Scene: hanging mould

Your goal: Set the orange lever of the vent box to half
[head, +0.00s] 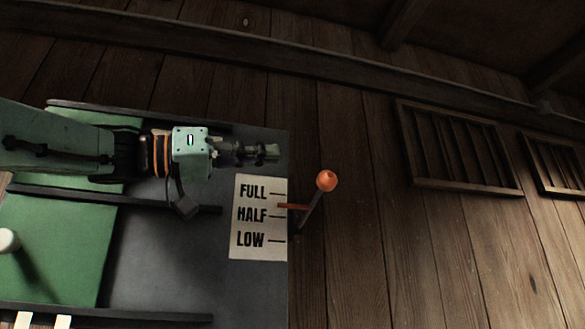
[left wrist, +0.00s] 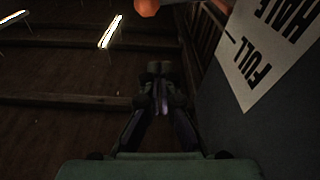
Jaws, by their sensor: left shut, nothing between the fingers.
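The vent box (head: 160,270) has a grey front with green panels. Its white label (head: 259,250) reads FULL, HALF and LOW, each with a short mark. The lever's orange ball (head: 327,181) sits on a dark rod (head: 308,213) tilted up and right, beyond the box's right edge. A thin orange pointer (head: 292,206) lies between the FULL and HALF marks. My left gripper (head: 272,152) is shut and empty, above the label, up and left of the ball and apart from it. In the left wrist view its fingers (left wrist: 157,72) are together, with the ball (left wrist: 147,6) at the top edge.
Dark rails (head: 110,199) run across the box. A white knob (head: 8,240) stands at the left. A plank wall (head: 370,260) with slatted vents (head: 460,147) lies behind. The space right of the lever looks clear. My right gripper is not visible.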

